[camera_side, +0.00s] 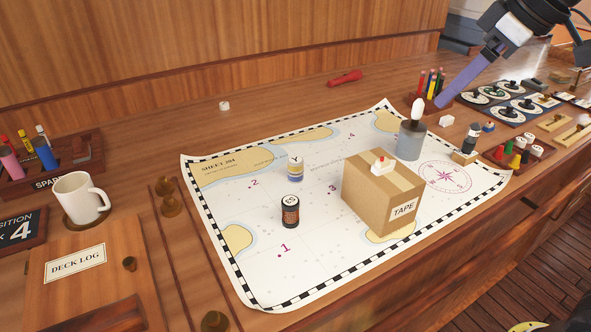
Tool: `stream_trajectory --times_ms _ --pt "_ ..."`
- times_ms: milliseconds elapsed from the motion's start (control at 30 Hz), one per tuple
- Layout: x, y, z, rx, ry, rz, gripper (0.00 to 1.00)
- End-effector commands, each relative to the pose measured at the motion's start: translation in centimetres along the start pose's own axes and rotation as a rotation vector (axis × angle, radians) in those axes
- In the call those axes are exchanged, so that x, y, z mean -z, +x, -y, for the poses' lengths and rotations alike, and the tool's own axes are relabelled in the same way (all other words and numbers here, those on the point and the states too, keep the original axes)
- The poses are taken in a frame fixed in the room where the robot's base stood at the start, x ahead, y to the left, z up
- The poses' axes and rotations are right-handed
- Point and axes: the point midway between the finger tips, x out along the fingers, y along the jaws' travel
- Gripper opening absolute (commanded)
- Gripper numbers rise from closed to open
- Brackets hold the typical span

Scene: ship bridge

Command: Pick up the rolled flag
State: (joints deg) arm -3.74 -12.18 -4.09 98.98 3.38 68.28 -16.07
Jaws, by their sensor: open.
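No label names the rolled flag, so I cannot be sure which thing it is. The closest match is a small upright roll (295,169) with yellow and blue bands and a pale top marked Y. It stands on the chart, left of the cardboard box. My gripper (440,102) is at the upper right, far from this roll, above the far right of the chart. A long purple-grey part reaches down-left from its dark wrist. The gripper is open, though the gap between its fingers does not show from this side.
A black jar (290,211) stands just in front of the roll. The cardboard box (372,200) marked TAPE and a grey canister (411,140) stand to its right. A red torch-like thing (345,78) lies behind the chart (225,200). The chart's left part is mostly clear.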

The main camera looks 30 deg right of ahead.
Motion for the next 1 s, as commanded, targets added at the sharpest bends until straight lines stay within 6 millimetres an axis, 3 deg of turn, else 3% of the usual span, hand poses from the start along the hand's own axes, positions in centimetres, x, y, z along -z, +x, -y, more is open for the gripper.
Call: stream_trajectory --times_ms 33,200,367,500,600,733,1000 --pt "2.3 0.8 -0.1 0.014 -0.025 0.01 0.82" --pt "8.6 4.0 -0.1 0.053 -0.094 0.036 0.82" --pt "13.4 8.7 0.5 0.09 -0.15 0.069 0.82" --pt "16.4 13.8 1.6 0.122 -0.187 0.105 0.82" --pt "17.5 17.6 2.4 0.14 -0.2 0.133 0.82" --pt "17.5 21.6 3.5 0.159 -0.213 0.178 0.82" --pt "16.3 25.5 4.7 0.176 -0.223 0.225 0.82"
